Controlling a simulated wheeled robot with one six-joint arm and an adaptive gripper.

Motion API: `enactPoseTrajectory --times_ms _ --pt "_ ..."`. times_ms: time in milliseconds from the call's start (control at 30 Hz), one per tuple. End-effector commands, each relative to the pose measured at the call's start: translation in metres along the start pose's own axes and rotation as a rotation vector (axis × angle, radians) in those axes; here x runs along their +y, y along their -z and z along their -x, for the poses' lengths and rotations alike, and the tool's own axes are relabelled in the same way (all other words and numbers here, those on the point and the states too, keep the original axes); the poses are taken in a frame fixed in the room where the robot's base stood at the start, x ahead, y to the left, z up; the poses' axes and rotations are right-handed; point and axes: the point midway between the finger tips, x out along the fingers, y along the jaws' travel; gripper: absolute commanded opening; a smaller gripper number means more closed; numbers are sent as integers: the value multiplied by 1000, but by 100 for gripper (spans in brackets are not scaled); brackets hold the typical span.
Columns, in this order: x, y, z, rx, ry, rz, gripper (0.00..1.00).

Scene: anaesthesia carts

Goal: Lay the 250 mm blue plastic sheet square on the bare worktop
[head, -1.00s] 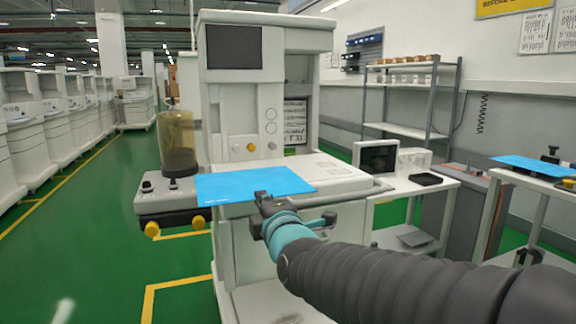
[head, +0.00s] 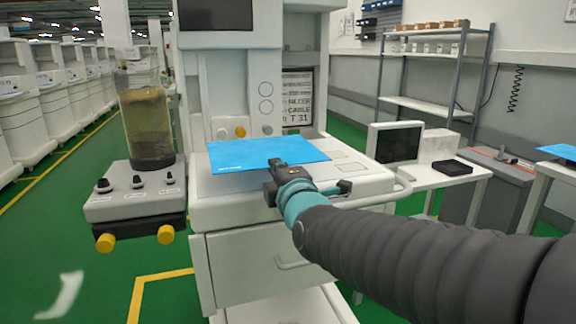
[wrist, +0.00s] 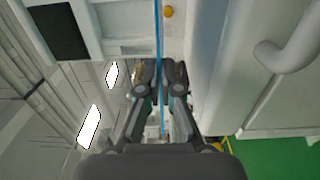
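The blue plastic sheet (head: 265,152) is flat and roughly level over the white worktop (head: 352,172) of the anaesthesia cart. My gripper (head: 276,168) is shut on the middle of the sheet's near edge. In the wrist view the sheet (wrist: 158,30) shows edge-on as a thin blue line between the fingertips (wrist: 164,66). There the worktop side of the cart (wrist: 220,70) lies to the right of the sheet with a gap, so the sheet appears held above it. The sheet hides the worktop's left part and back middle in the head view.
A rail (head: 375,195) runs along the worktop's right front. The cart's upright back panel (head: 225,90) rises behind. A side table with a monitor (head: 395,143) and another blue sheet (head: 560,151) are at right.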

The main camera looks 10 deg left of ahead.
Motion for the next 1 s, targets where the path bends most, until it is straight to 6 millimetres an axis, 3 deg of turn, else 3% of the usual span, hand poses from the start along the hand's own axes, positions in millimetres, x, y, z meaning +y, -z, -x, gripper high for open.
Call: enactPoseTrajectory --times_ms 367,1000 --pt "-2 1 7 1 -7 0 0" --pt "-62 -1 8 -1 -6 0 0"
